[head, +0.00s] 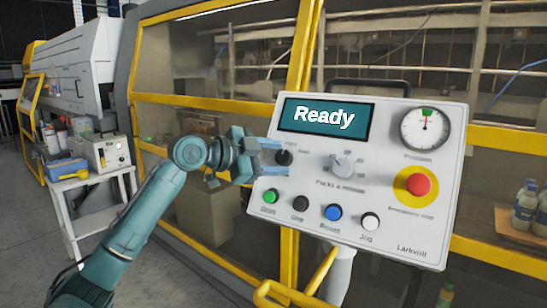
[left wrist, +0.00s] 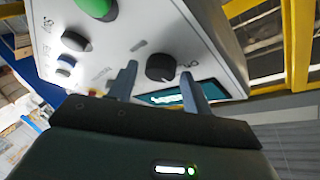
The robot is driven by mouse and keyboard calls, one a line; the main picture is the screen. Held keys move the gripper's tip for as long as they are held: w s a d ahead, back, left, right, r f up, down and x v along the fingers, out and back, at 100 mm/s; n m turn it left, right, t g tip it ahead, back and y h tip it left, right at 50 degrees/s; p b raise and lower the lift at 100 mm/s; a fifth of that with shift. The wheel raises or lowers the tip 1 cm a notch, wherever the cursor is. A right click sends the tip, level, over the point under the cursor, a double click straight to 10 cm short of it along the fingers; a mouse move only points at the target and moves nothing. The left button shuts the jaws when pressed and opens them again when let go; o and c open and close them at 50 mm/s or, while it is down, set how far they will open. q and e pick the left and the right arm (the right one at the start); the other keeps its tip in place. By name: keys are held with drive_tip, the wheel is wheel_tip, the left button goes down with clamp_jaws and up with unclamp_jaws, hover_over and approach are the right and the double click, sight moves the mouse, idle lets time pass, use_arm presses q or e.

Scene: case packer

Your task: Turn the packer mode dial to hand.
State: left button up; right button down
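The packer mode dial (head: 284,157) is a small black knob at the left side of the white control panel (head: 310,225), below the screen (head: 326,117) reading "Ready". Small labels stand beside it; I cannot tell which one it points to. My left gripper (head: 275,158) is open at the panel's left edge, with one finger above the dial and one below it. In the left wrist view the dial (left wrist: 160,68) shows between the two fingertips; I cannot tell whether they touch it. My right gripper is not in view.
The panel also carries a grey packs-a-minute knob (head: 343,166), a red emergency stop (head: 419,185), a pressure gauge (head: 425,128) and a row of push buttons, including a green one (head: 271,196). A yellow-framed guard stands behind. A small cart (head: 95,180) stands at the left.

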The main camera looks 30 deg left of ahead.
use_arm(q)
drive_tip(key=shift+o, duration=0.6)
drive_tip(key=shift+s+a, duration=0.2)
drive_tip(key=shift+s, duration=0.1)
drive_tip(key=b+v, duration=0.6)
drive_tip(key=v, duration=0.6)
drive_tip(key=shift+s, duration=0.25)
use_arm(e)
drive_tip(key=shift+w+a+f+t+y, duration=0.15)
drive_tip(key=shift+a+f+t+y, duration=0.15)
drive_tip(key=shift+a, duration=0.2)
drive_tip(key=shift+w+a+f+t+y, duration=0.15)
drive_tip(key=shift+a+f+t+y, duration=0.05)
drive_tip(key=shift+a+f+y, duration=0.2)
use_arm(q)
drive_tip(key=shift+a, duration=0.1)
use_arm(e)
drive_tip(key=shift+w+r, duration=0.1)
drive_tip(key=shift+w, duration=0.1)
